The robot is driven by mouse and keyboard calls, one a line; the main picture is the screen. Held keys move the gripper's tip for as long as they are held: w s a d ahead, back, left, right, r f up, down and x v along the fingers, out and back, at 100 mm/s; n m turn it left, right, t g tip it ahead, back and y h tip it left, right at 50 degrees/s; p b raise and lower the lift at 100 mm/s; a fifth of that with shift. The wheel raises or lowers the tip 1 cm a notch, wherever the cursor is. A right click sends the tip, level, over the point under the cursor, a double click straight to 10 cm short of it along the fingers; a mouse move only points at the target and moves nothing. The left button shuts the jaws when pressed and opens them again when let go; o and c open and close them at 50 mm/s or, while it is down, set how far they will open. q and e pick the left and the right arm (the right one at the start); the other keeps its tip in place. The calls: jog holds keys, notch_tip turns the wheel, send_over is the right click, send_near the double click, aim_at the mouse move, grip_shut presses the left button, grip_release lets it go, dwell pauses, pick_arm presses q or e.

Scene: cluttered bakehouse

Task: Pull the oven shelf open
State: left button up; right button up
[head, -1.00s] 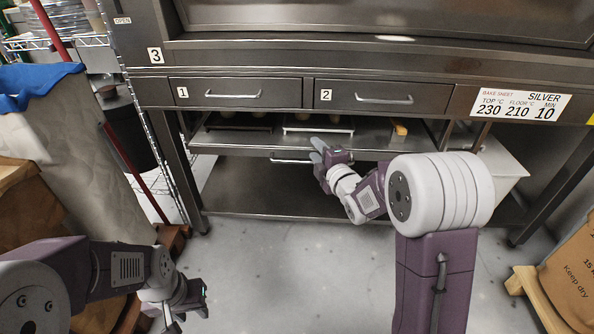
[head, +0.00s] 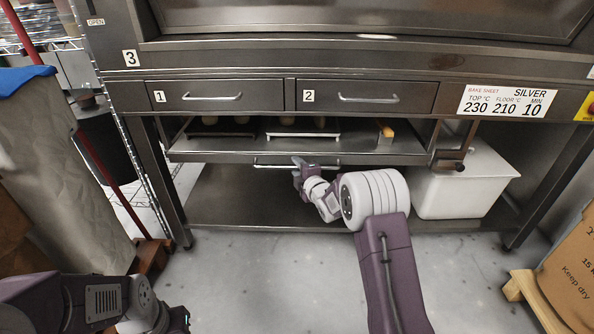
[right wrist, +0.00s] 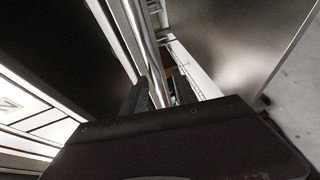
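The oven shelf (head: 350,158) is a dark metal pull-out tray under the two numbered drawers. It has a silver bar handle (head: 270,166) low on its front.
Low racks (head: 300,135) and a wooden-handled item (head: 386,131) lie on the shelf. Drawers 1 (head: 190,96) and 2 (head: 370,97) are shut above. A white bin (head: 465,185) stands at right, a cardboard box (head: 572,270) at lower right, a paper sack (head: 60,160) at left. The floor in front is clear.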

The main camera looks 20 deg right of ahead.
jog(key=shift+w, duration=0.15)
grip_shut()
dwell(1.4)
